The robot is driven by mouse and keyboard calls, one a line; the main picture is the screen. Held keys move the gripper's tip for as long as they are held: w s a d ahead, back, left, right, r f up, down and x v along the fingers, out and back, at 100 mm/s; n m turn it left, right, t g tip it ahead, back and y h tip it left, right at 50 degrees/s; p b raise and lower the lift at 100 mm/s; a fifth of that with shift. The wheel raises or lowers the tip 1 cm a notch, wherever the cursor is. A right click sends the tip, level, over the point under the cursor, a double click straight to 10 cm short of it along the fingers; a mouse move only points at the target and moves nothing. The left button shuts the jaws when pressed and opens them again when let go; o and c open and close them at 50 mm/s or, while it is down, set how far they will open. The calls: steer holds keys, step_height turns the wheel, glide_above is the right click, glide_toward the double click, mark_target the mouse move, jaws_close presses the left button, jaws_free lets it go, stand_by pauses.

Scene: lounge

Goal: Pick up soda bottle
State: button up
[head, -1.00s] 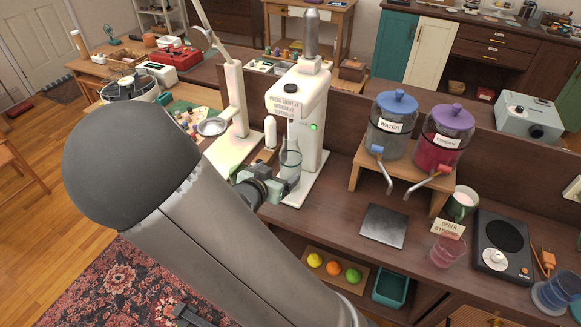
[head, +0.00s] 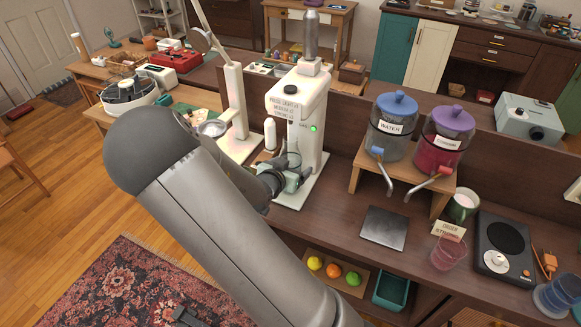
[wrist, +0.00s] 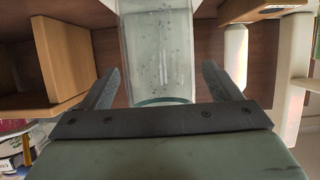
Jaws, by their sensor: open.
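The soda bottle is clear, with small bubbles inside. In the wrist view the bottle (wrist: 158,50) stands between the two dark fingers of my gripper (wrist: 160,82). A gap shows on each side, so the fingers are spread and do not appear to touch it. In the head view my gripper (head: 293,182) is low at the front of the white soda machine (head: 300,105), by the bottle's place under the spout. My arm and gripper hide most of the bottle there.
A white stand (head: 235,110) with a round dish is left of the machine. Water (head: 393,125) and red drink (head: 444,138) dispensers stand on a wooden riser to the right.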

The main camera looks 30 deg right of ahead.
mark_target(286, 151)
steer(key=c, duration=1.5)
steer(key=shift+r, duration=0.1)
steer(key=shift+s+a+r, duration=0.1)
steer(key=shift+a+r, duration=0.1)
steer(key=shift+r, duration=0.1)
steer(key=shift+r+p, duration=0.35)
steer(key=shift+r, duration=2.75)
steer(key=shift+s+a+p, duration=0.2)
steer(key=shift+s+a, duration=1.8)
steer(key=shift+a, duration=0.5)
steer(key=shift+s+a+p, duration=0.15)
steer(key=shift+s+a, duration=1.9)
steer(key=shift+a, duration=0.5)
steer(key=shift+s+a+p, duration=0.2)
steer(key=shift+s+a, duration=1.8)
steer(key=shift+a, duration=0.5)
